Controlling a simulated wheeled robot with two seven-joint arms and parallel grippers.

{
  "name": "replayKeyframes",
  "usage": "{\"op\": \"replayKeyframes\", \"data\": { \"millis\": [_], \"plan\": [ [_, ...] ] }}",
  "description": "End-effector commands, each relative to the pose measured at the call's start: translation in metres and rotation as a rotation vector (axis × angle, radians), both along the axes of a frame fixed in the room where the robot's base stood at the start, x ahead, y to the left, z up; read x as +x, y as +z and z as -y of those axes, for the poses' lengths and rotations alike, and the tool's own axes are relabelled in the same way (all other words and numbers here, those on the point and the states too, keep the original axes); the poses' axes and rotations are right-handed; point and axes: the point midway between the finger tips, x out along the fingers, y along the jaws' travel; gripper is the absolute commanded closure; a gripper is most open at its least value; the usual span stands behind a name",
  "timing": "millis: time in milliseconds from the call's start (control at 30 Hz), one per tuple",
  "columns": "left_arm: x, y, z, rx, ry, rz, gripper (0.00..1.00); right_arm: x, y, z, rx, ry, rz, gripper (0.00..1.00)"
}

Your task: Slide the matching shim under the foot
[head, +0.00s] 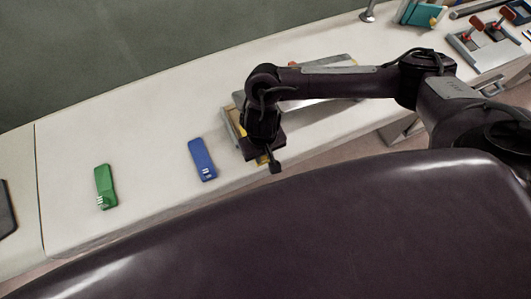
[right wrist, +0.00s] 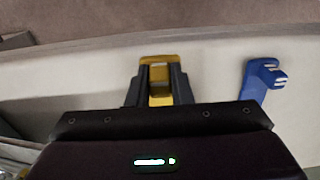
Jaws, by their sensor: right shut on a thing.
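My right gripper (head: 270,163) is over the front edge of the white bench, shut on a yellow shim (right wrist: 160,62). In the right wrist view, the shim sticks out beyond the two fingertips (right wrist: 160,82). In the head view only a little yellow shows beside the fingers. A blue shim (head: 202,159) lies on the bench to the left of the gripper, and also shows in the right wrist view (right wrist: 262,80). A green shim (head: 105,187) lies farther left. I cannot make out the foot; my right arm covers part of that area. My left gripper is out of view.
A low grey metal piece with a yellowish edge (head: 229,125) lies behind and under my right arm. At the far right stand a teal block (head: 419,15) and a rack with red-handled tools (head: 475,38). The bench (head: 75,140) is clear around the green and blue shims.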

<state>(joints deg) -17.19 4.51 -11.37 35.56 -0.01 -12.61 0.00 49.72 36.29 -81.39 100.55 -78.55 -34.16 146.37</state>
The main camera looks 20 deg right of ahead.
Motion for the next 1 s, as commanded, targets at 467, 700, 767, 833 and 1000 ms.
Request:
{"op": "replayKeyframes", "data": {
  "millis": [467,700,767,833,1000],
  "plan": [
    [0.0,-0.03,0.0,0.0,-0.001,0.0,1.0,0.03,-0.005,-0.002,0.001,0.001,0.002,1.0],
    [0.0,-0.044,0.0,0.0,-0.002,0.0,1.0,0.044,-0.006,-0.002,0.0,0.0,0.001,1.0],
    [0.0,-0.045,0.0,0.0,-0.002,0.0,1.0,0.047,-0.004,-0.002,0.001,0.0,0.001,1.0],
    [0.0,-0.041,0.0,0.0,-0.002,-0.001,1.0,0.051,-0.002,-0.002,0.0,-0.002,0.0,1.0],
    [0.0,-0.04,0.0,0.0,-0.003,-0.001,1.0,0.059,-0.003,-0.002,0.0,-0.001,0.0,1.0]
  ]
}}
